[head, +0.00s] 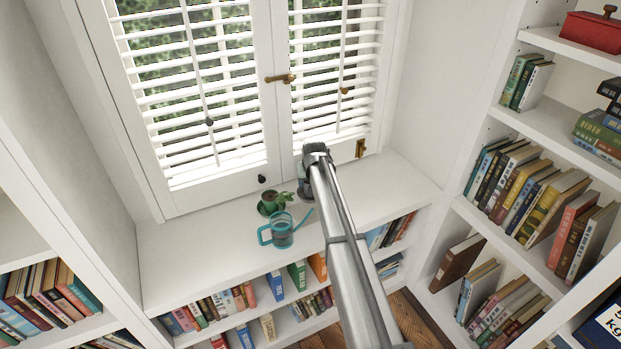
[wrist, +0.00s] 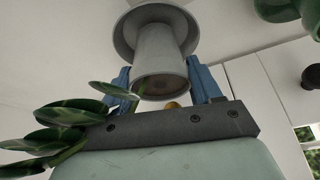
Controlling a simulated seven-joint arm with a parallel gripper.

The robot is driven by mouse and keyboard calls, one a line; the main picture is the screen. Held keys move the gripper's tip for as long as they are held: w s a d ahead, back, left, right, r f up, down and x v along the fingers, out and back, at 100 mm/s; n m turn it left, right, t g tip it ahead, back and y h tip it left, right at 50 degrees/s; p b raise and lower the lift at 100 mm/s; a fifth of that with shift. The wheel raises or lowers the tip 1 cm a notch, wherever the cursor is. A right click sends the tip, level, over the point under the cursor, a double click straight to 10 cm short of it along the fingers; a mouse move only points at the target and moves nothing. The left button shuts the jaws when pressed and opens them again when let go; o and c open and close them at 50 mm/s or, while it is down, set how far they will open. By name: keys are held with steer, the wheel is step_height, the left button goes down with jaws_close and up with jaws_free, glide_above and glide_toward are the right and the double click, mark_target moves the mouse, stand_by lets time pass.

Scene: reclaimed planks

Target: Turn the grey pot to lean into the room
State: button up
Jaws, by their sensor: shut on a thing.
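The grey pot (wrist: 160,55) is between the two blue fingers of my gripper (wrist: 166,82) in the wrist view, with a finger on each side of it. A wide grey saucer (wrist: 124,36) shows beyond the pot. Long dark green leaves (wrist: 62,118) with pale midribs spread to the left, partly in front of my gripper. Which way the plant leans in the room is hard to tell. In the head view, my arm reaches to the sill by the right window, and its end hides most of the pot and its plant.
On the white sill (head: 190,262), left of my arm, stand a teal watering can (head: 283,232) and a green pot with a small plant (head: 274,201). White shutters (head: 205,95) rise behind. Bookshelves flank both sides. The sill's left end is clear.

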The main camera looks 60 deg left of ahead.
steer(key=shift+f, duration=0.15)
steer(key=o, duration=1.5)
steer(key=shift+c, duration=0.2)
